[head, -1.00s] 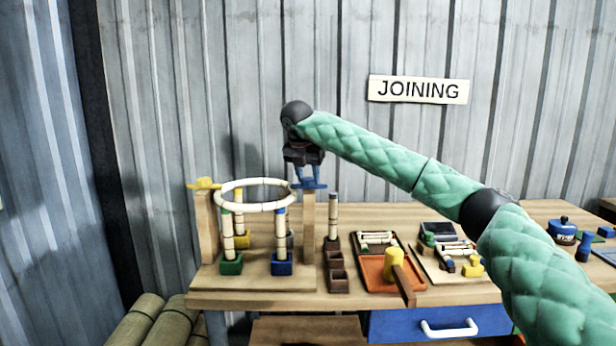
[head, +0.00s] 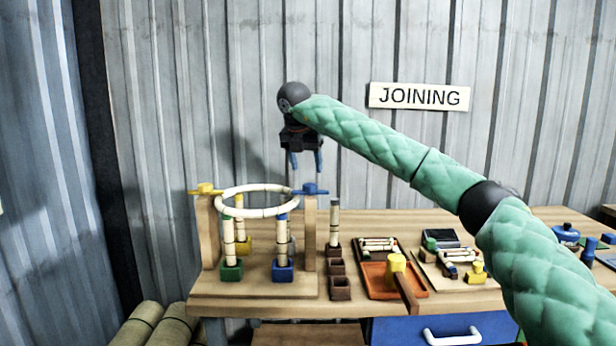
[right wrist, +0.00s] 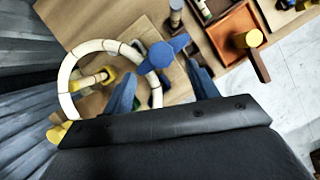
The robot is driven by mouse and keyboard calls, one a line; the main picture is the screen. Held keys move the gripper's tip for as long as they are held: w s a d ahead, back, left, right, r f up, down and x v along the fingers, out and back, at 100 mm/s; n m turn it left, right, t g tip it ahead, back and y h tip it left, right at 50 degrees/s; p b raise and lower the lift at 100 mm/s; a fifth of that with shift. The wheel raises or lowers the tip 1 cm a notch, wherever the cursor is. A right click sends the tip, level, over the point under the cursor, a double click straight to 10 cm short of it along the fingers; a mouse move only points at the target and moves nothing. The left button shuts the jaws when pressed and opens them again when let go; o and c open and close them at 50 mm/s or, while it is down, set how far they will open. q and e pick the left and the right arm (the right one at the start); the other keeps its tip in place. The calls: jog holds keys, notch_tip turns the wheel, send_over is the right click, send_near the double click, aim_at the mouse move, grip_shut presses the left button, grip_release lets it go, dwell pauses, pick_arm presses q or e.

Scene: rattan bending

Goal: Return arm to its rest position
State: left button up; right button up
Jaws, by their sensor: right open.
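My right gripper (head: 306,163) hangs open and empty above the right side of the jig, its two blue fingers pointing down. Its fingers (right wrist: 165,88) are spread apart in the right wrist view, with the blue clamp (right wrist: 161,56) below and beyond them. The blue clamp (head: 311,189) sits on top of the right wooden post, apart from the fingers. A pale rattan ring (head: 257,211) lies level across the jig, over several upright rattan legs in coloured blocks. A yellow clamp (head: 205,188) sits on the left post. My left gripper is not in view.
On the wooden bench (head: 350,227) stand brown holders (head: 336,268) with one upright stick, an orange tray (head: 378,282) with a yellow-headed mallet (head: 398,263), and a parts board (head: 449,282). Rolled bundles (head: 172,325) lie at lower left.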

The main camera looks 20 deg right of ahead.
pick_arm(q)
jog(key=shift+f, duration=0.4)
pick_arm(e)
jog(key=shift+s+a+r, duration=0.15)
jog(key=shift+s+r, duration=0.05)
jog(key=shift+r, duration=0.4)
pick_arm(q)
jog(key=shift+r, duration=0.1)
